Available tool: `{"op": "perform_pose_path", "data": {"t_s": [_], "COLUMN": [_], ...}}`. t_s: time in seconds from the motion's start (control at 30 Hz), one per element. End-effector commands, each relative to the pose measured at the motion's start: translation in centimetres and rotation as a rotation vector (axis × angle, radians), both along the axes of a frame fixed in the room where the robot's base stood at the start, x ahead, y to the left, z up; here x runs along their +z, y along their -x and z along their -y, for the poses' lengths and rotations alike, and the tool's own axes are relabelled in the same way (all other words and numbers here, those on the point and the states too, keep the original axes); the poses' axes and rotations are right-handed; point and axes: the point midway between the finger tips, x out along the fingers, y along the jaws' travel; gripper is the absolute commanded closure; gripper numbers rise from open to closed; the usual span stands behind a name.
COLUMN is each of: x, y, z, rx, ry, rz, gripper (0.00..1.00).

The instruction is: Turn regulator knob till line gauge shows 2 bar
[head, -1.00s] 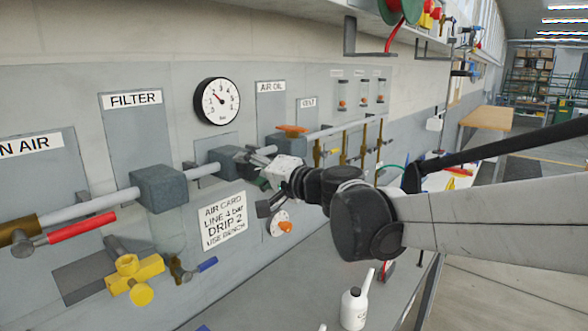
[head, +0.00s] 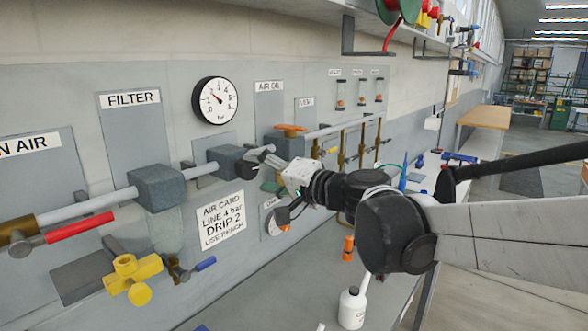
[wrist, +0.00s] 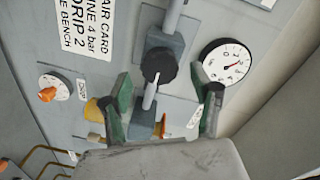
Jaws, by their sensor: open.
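The black round regulator knob (head: 246,168) sits on a grey block on the air line. In the wrist view the knob (wrist: 158,67) shows between and just beyond the fingertips. The round white line gauge (head: 215,100) hangs above it, and the gauge also shows in the wrist view (wrist: 227,62). Its needle points to the upper left in the head view; the exact value is too small to read surely. My gripper (wrist: 168,87) is open, with one green-padded finger on each side of the knob's line. In the head view my gripper (head: 264,168) is right of the knob, apparently apart from it.
A card (head: 222,220) below reads "LINE 4 bar, DRIP 2". The DRIP dial (wrist: 53,87) with an orange knob is near my gripper. An orange lever (head: 290,128), red lever (head: 80,227) and yellow valve (head: 133,276) stick out. A white bottle (head: 352,308) stands on the bench.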

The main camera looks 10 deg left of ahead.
Motion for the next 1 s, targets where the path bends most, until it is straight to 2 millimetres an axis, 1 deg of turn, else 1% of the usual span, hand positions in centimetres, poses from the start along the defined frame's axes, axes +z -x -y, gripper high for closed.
{"op": "perform_pose_path", "data": {"t_s": [0.03,0.2,0.4,0.53,0.87,0.97,1.0], "x": [0.1,0.2,0.4,0.4,0.4,-0.2,-0.7], "y": [0.6,2.2,3.5,3.8,3.9,4.5,4.9], "z": [1.1,3.7,5.6,6.1,6.1,6.6,7.0], "rx": [-0.003,-0.002,-0.001,0.000,0.000,-0.002,-0.005], "ry": [0.000,0.000,0.000,0.000,0.002,0.033,0.062], "rz": [0.000,-0.001,0.000,0.000,0.000,-0.001,-0.001], "gripper": [0.41,0.41,0.41,0.41,0.41,0.41,0.41]}}
